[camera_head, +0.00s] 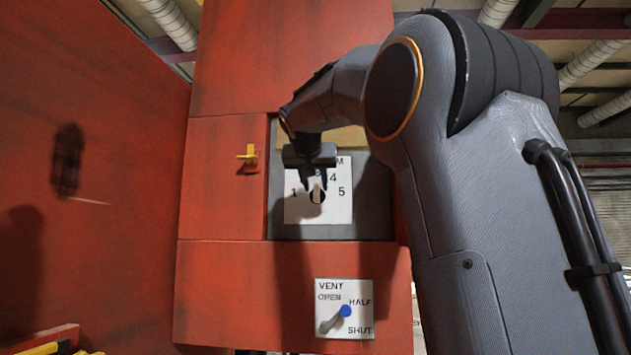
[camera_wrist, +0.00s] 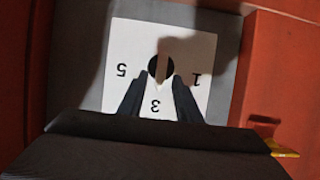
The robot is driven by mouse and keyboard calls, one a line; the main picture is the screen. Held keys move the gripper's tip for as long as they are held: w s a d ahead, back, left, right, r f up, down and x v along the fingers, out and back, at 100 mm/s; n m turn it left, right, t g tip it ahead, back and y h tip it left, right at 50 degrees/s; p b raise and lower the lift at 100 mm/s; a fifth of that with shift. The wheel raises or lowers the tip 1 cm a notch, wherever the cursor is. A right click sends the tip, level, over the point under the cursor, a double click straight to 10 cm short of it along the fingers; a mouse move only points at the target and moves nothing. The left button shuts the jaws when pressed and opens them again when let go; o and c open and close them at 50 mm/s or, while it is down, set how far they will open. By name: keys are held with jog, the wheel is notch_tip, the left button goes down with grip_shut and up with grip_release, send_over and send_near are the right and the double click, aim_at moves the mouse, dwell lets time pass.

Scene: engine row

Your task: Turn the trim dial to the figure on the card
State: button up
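The trim dial (camera_head: 317,196) is a round black disc with a pale upright bar, on a white plate (camera_head: 334,212) where 1, 3, 4 and 5 show. In the wrist view the dial (camera_wrist: 161,68) appears upside down, its bar roughly in line with the 3; its exact pointing end is hard to tell. My gripper (camera_head: 315,184) is in front of the plate's upper part. In the wrist view my gripper (camera_wrist: 159,78) is open, fingertips apart on either side of the dial's bar. A tan panel (camera_head: 347,138), perhaps the card, is partly hidden behind my wrist; no figure on it is readable.
A yellow latch (camera_head: 248,154) sticks out left of the grey recess (camera_head: 372,205). Below is a vent plate (camera_head: 362,318) marked OPEN, HALF and SHUT, with a blue-knobbed lever (camera_head: 345,311). A red wall (camera_head: 90,180) stands on the left.

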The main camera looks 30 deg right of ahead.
aim_at(312, 195)
grip_shut()
jog(key=shift+w+f, duration=0.1)
jog(key=shift+w+a+f+n+g+h+b, duration=0.15)
jog(key=shift+a+n+g+h+b, duration=0.15)
jog(key=shift+n, duration=0.3)
jog(key=shift+w+a+r+n+g+h+b, duration=0.15)
jog(key=shift+n+h+b, duration=0.25)
jog(key=shift+n, duration=0.2)
jog(key=n, duration=0.1)
jog(key=h+b, duration=0.1)
jog(key=n, duration=0.1)
jog(key=shift+w+a+f+n+g+h+b, duration=0.25)
jog(key=shift+a+f+n+g+h+b, duration=0.05)
jog(key=shift+a+f+g+h, duration=0.1)
jog(key=n+b, duration=0.1)
jog(key=n+h+b, duration=0.1)
jog(key=f+n+h+b, duration=0.1)
jog(key=shift+w+a+f+n, duration=0.1)
jog(key=shift+w+a+n, duration=0.1)
jog(key=shift+a+n, duration=0.2)
jog(key=shift+f+n+h+b, duration=0.3)
jog(key=shift+n+h+b, duration=0.4)
jog(key=shift+n+b, duration=0.6)
